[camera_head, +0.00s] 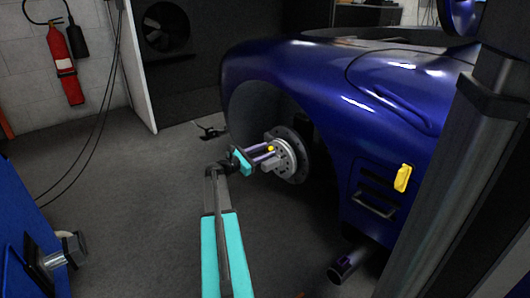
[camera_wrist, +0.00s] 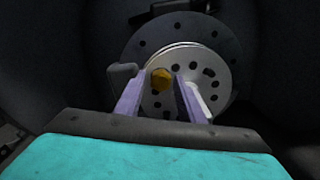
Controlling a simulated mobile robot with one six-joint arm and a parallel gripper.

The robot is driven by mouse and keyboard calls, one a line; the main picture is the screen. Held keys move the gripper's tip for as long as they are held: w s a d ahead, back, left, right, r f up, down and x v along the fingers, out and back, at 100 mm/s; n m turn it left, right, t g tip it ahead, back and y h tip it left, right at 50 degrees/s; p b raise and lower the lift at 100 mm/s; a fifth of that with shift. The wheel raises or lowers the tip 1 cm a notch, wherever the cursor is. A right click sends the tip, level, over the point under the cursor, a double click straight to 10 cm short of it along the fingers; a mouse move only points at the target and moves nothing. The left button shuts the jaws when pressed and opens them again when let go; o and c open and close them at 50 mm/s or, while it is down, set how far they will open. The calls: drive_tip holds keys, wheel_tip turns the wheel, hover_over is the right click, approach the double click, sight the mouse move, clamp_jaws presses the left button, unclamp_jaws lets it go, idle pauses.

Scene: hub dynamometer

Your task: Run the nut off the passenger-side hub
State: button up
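The hub (camera_head: 287,153) is a grey metal disc with holes, mounted in the wheel arch of the blue car; it fills the middle of the wrist view (camera_wrist: 217,68). A yellow nut (camera_head: 270,149) sits on the hub's face, and it shows left of the hub's centre in the wrist view (camera_wrist: 161,79). My gripper (camera_head: 267,156) points at the hub with its purple fingers apart. In the wrist view, the nut lies between the fingertips (camera_wrist: 161,84), with narrow gaps seeming to show on both sides. How far the fingertips reach along the nut is unclear.
The car's blue body (camera_head: 300,75) curves over the hub. A yellow object (camera_head: 402,178) is on the car's side at right. A blue cabinet (camera_head: 25,240) with a metal fixture (camera_head: 60,255) stands at lower left. A fire extinguisher (camera_head: 66,65) hangs at back left. The floor between is mostly clear.

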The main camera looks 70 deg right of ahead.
clamp_jaws()
drive_tip(key=shift+w+r+n+p, duration=0.1)
drive_tip(key=shift+w+n+p, duration=0.05)
drive_tip(key=shift+n+p, duration=6.6)
drive_tip(key=shift+w+n+p, duration=0.15)
drive_tip(key=shift+n+p, duration=5.2)
drive_tip(key=shift+p, duration=2.65)
unclamp_jaws()
drive_tip(key=shift+s, duration=0.15)
